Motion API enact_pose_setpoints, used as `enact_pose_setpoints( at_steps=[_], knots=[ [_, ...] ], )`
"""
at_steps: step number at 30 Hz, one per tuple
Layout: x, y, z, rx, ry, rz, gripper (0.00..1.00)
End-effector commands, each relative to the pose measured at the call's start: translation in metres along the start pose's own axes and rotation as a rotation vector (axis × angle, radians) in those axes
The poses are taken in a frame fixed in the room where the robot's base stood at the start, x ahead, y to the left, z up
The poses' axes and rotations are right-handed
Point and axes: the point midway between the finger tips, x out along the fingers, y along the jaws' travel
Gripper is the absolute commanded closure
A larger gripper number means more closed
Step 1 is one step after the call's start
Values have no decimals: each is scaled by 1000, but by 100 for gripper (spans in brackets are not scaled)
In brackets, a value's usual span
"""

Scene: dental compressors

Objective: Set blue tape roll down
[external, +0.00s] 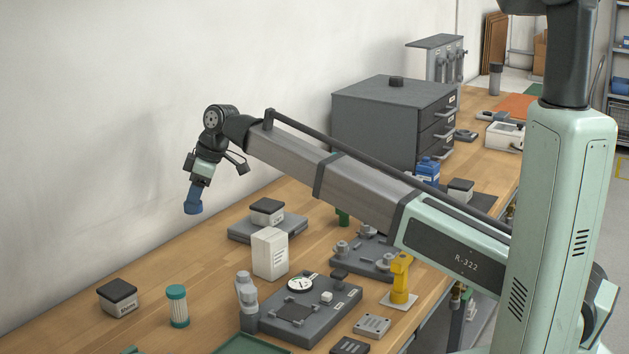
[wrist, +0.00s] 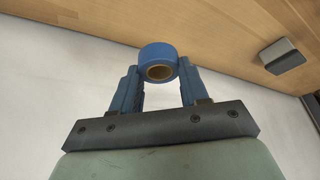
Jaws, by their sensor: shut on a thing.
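The blue tape roll (external: 193,207) is held at the end of my arm, in the air above the back left part of the wooden bench, near the wall. My gripper (external: 194,196) points down and is shut on it. In the wrist view the tape roll (wrist: 157,60) sits between the tips of the two blue fingers of my gripper (wrist: 157,75), with its brown core showing. The wooden bench (external: 190,258) shows clear wood around the spot below the roll.
A black-lidded box (external: 118,298) and a teal-capped cylinder (external: 177,306) stand at the front left. A white box (external: 270,253), a grey plate with another lidded box (external: 266,212), and a gauge panel (external: 310,308) stand to the right. The white wall (external: 100,130) runs behind.

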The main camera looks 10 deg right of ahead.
Motion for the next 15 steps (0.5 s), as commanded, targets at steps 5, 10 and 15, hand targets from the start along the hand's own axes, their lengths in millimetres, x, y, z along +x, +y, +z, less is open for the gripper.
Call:
enact_pose_setpoints(
  at_steps=[5, 10, 15],
  knots=[
    [-4, 13, 9, 18, 0, 7, 85],
    [-18, 51, 38, 70, 0, 29, 85],
    [-40, 99, 82, 143, 0, 59, 85]
  ],
)
